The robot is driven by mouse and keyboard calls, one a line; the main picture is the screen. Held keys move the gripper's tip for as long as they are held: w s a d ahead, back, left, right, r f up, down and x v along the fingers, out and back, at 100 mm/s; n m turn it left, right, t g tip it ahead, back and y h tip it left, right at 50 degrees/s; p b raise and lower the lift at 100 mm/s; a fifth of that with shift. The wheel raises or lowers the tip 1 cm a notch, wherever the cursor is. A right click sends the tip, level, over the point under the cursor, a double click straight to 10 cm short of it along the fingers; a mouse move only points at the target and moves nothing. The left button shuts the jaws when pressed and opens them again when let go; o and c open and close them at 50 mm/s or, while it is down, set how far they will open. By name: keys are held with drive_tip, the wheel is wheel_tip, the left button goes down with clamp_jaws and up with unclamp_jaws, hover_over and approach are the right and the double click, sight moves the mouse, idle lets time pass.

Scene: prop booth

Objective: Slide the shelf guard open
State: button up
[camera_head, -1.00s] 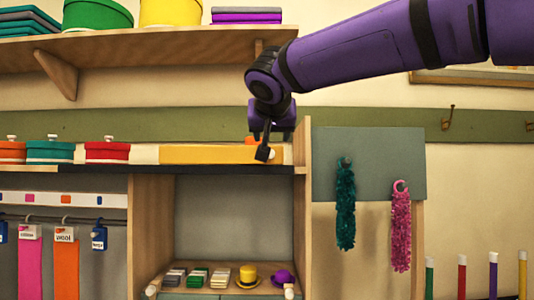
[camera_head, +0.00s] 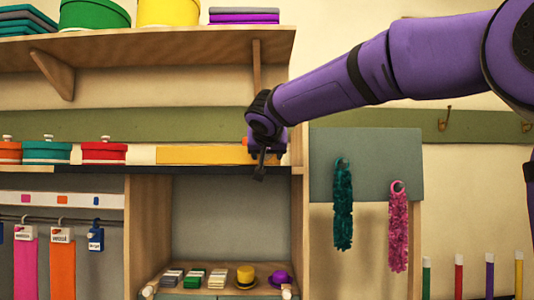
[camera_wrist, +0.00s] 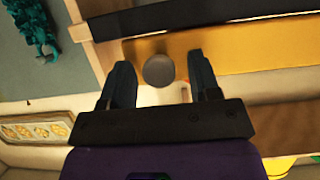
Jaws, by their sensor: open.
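The shelf guard appears to be the long yellow panel (camera_head: 203,155) standing along the black-edged shelf. In the wrist view the yellow panel (camera_wrist: 235,52) runs across the upper right. A round grey knob (camera_wrist: 158,71) shows between my fingertips; I cannot tell for sure whether it is fixed to the panel. My gripper (camera_head: 261,168) is at the panel's right end, in front of the shelf edge. In the wrist view my gripper (camera_wrist: 153,75) is open, with one finger on each side of the knob and visible gaps. The head view hides the knob behind my gripper.
Red (camera_head: 103,152) and teal (camera_head: 46,151) lidded boxes stand left on the same shelf. An upper shelf (camera_head: 150,45) overhangs the area. A wooden upright (camera_head: 300,230) and a grey board (camera_head: 375,150) with hanging boas are at right. Small hats and stacks sit below.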

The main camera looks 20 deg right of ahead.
sight(196, 157)
clamp_jaws()
drive_tip(key=w+a, duration=0.2)
drive_tip(key=a, duration=0.4)
drive_tip(key=w+a, duration=0.2)
drive_tip(key=a, duration=0.4)
drive_tip(key=w+a, duration=0.2)
drive_tip(key=a, duration=0.5)
unclamp_jaws()
drive_tip(key=v, duration=1)
drive_tip(key=shift+s+r, duration=0.2)
drive_tip(key=shift+s, duration=0.1)
drive_tip(key=shift+a, duration=0.1)
